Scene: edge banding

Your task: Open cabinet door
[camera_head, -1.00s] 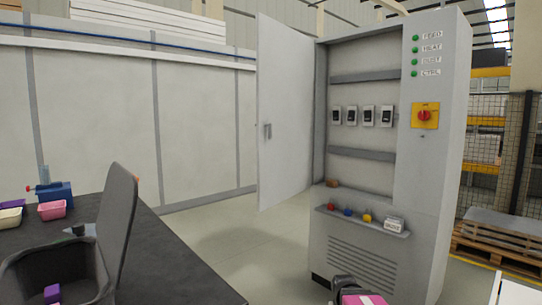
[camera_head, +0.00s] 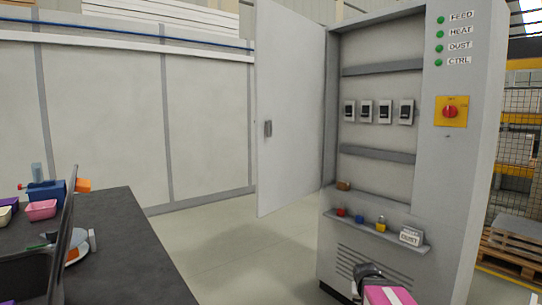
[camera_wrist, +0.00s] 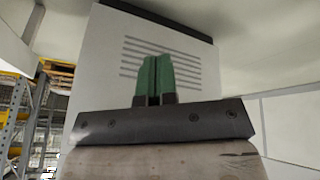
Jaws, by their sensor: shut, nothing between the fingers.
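The grey control cabinet (camera_head: 465,160) stands at the right of the head view. Its door (camera_head: 290,110) is swung wide open to the left, with a small handle (camera_head: 268,128) on its face. Inside are several breaker switches (camera_head: 384,111) on a pale back panel. My gripper shows in the wrist view with its two green fingers (camera_wrist: 154,80) closed together and empty. Beyond them is the cabinet's vented lower panel (camera_wrist: 190,62), apart from the fingers as far as I can tell. In the head view the fingers cannot be made out.
A dark table (camera_head: 130,240) with a pink bin (camera_head: 41,210) and a blue tool is at lower left. A shelf below the cabinet opening holds small coloured items and a DUST tag (camera_head: 411,236). Pallets (camera_head: 510,250) stand at far right. Floor between table and cabinet is clear.

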